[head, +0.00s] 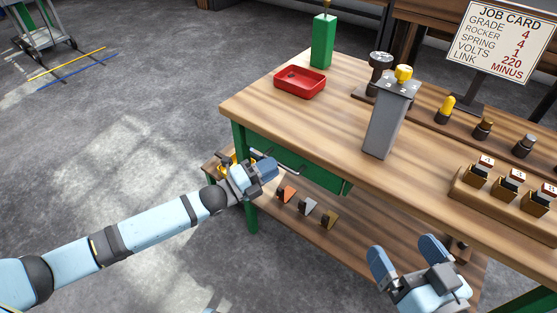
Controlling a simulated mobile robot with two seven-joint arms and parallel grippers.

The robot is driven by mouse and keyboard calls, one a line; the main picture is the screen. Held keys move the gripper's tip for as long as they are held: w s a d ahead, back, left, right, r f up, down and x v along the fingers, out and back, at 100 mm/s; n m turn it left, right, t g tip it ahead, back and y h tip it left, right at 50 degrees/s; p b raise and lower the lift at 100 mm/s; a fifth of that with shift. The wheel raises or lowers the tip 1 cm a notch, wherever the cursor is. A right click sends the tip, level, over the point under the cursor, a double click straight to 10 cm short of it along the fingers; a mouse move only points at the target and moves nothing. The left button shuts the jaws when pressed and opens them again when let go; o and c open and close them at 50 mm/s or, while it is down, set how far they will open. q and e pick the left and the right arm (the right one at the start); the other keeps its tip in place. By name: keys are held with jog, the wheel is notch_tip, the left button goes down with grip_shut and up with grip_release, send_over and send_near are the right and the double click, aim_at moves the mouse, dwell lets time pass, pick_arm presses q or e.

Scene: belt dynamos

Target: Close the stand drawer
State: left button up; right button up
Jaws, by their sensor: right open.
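A green drawer front (312,177) shows under the wooden top of the stand (290,118), on its near side. A dark bar-like handle stands out near its left end, by my gripper. How far the drawer stands out is hard to tell. My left gripper (266,167) is at the left part of the drawer front, beside the handle; its fingers overlap in this view, and contact is unclear. My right gripper (407,257) is open and empty, lower right, in front of the stand's near edge.
A red tray (300,82), a green block (322,42), a grey lever housing (390,120) and a job card (506,38) stand on top. A rack of labelled parts (505,190) is at right. The lower shelf (335,235) holds small coloured pieces.

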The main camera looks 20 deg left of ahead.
pick_arm(q)
jog(key=p+v, duration=0.2)
jog(key=v, duration=0.8)
jog(key=shift+s+a+p, duration=0.3)
pick_arm(e)
notch_tip(320, 180, up, 4)
jog(key=shift+s+f+m+t, duration=0.15)
jog(key=shift+m+t, duration=0.35)
jog(key=shift+t, duration=0.5)
